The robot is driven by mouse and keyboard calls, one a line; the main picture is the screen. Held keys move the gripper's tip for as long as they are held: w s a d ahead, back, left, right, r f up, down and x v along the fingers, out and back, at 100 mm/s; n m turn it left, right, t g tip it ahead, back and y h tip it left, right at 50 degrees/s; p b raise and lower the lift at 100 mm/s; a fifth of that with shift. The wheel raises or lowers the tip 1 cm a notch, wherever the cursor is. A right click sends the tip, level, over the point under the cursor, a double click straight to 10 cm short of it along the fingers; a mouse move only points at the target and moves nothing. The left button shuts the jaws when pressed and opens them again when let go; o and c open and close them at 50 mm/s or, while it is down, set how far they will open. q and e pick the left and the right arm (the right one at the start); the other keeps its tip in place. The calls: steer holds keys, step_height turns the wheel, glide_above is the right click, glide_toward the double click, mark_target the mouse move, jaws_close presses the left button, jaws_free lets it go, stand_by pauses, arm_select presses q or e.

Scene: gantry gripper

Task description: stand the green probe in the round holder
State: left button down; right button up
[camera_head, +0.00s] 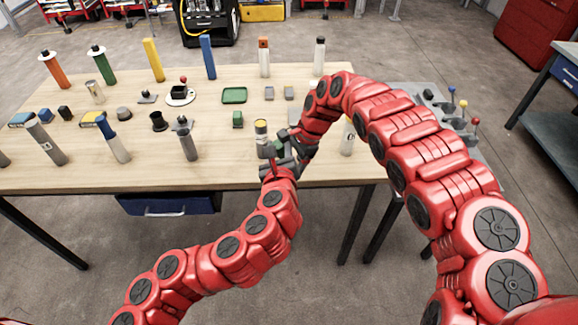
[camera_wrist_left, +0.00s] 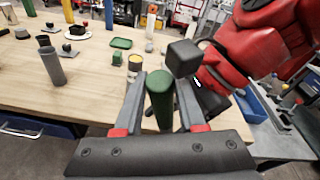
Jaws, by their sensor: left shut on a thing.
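A green cylinder that I take for the green probe stands between the two fingers of my left gripper (camera_head: 275,160). It shows clearly in the left wrist view (camera_wrist_left: 160,98), where the gripper (camera_wrist_left: 158,112) is shut on it. In the head view the fingers mostly hide it. A grey cylinder with a yellow ring on top (camera_head: 262,136), possibly the round holder, stands upright just beyond my left gripper; it also shows in the wrist view (camera_wrist_left: 135,64). My right gripper (camera_head: 300,146) is close to the left one, its jaws unclear.
Tall coloured posts, including a second green one (camera_head: 103,66) with a white disc, stand along the back. A green tray (camera_head: 234,95) and several small parts lie mid-table. Grey cylinders (camera_head: 188,144) stand near the front. My right arm crosses the table's right side.

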jaws_close()
arm_select(q)
steer(key=shift+c, duration=2.1)
jaws_free()
